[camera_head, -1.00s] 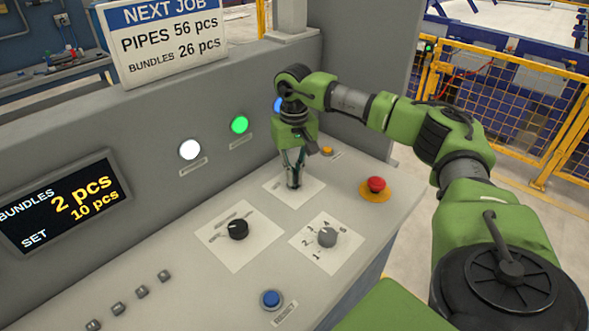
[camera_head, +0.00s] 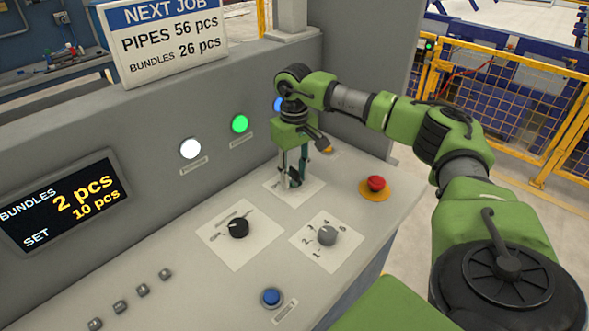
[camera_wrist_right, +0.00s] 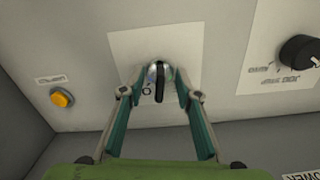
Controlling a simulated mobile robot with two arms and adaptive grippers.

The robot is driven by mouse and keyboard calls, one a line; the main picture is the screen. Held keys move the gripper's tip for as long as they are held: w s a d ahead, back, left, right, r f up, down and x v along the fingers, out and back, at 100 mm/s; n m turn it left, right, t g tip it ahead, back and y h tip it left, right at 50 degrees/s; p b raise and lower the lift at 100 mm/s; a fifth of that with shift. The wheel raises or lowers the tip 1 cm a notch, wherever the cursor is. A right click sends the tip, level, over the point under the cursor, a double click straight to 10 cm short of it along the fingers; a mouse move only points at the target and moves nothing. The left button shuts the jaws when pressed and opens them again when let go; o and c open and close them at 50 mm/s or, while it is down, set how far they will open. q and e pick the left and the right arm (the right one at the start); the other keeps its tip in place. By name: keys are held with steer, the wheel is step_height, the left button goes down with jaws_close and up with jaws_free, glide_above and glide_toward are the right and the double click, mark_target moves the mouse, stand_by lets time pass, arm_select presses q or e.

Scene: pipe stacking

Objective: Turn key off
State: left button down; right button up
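The key switch is a round silver lock with a dark key (camera_wrist_right: 159,84) in it, on a white label plate (camera_wrist_right: 120,55) in the right wrist view. The key's head lies lengthwise up and down in that picture. My right gripper (camera_head: 293,178) stands over the switch at the back of the panel, pointing down. In the wrist view its fingers (camera_wrist_right: 160,82) are on either side of the key, with a gap on each side. It is open. In the head view the fingers partly hide the key. My left gripper is not in view.
A red emergency button (camera_head: 376,184) sits right of the switch. A black selector (camera_head: 238,229), a grey numbered knob (camera_head: 327,235) and a blue button (camera_head: 271,298) are nearer. A yellow button (camera_wrist_right: 62,98) shows in the wrist view. White (camera_head: 190,148) and green (camera_head: 240,124) lamps are lit.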

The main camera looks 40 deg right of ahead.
mark_target(294, 169)
stand_by(0.4)
steer(key=shift+r+p, duration=1.65)
steer(key=shift+r, duration=0.45)
steer(key=shift+f, duration=0.1)
steer(key=shift+p, duration=0.35)
steer(key=shift+f+b, duration=1.25)
steer(key=shift+f, duration=0.8)
